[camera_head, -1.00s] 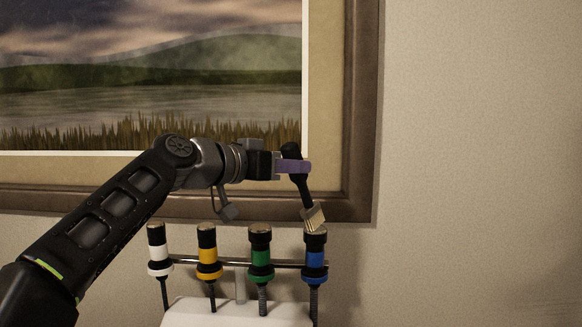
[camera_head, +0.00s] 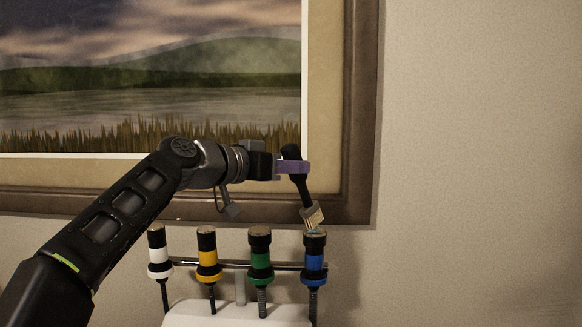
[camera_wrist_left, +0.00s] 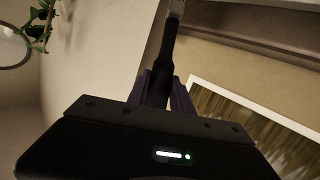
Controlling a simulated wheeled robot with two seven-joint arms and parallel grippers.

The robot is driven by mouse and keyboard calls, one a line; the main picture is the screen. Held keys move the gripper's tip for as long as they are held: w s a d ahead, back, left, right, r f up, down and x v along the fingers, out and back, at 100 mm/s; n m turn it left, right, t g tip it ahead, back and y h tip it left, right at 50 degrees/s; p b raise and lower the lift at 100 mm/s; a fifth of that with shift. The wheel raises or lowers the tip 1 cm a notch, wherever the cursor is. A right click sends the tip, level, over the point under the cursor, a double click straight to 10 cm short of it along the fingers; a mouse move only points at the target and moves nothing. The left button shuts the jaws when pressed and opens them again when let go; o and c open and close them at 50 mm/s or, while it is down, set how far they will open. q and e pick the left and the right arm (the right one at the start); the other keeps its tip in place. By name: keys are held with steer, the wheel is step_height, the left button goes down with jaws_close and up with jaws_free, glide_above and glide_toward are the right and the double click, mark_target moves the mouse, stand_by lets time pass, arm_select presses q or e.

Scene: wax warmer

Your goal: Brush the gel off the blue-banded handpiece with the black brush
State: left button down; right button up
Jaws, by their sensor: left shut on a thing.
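My left gripper (camera_head: 292,167) is shut on the black brush (camera_head: 300,185) and holds it by its handle. The brush tilts, with its pale bristles pointing down and a little to the right. The bristle tips are at the top of the blue-banded handpiece (camera_head: 315,260), where a small pale patch shows; I cannot tell whether they touch it. The handpiece stands upright at the right end of the rack. In the left wrist view the brush handle (camera_wrist_left: 164,65) rises between the purple fingers. My right gripper is not in view.
White-banded (camera_head: 159,252), yellow-banded (camera_head: 208,256) and green-banded (camera_head: 260,255) handpieces stand in a row along the metal rail (camera_head: 287,265), above a white unit (camera_head: 190,313). A framed picture (camera_head: 362,120) hangs behind. The right side before the wall is clear.

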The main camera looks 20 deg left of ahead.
arm_select(q)
steer(key=shift+s, duration=0.1)
stand_by(0.5)
steer(key=shift+s+f+b, duration=0.1)
steer(key=shift+s+b, duration=0.05)
steer(key=shift+b, duration=0.15)
steer(key=shift+s+d+b, duration=0.25)
steer(key=shift+s+b, duration=0.25)
steer(key=shift+s, duration=0.4)
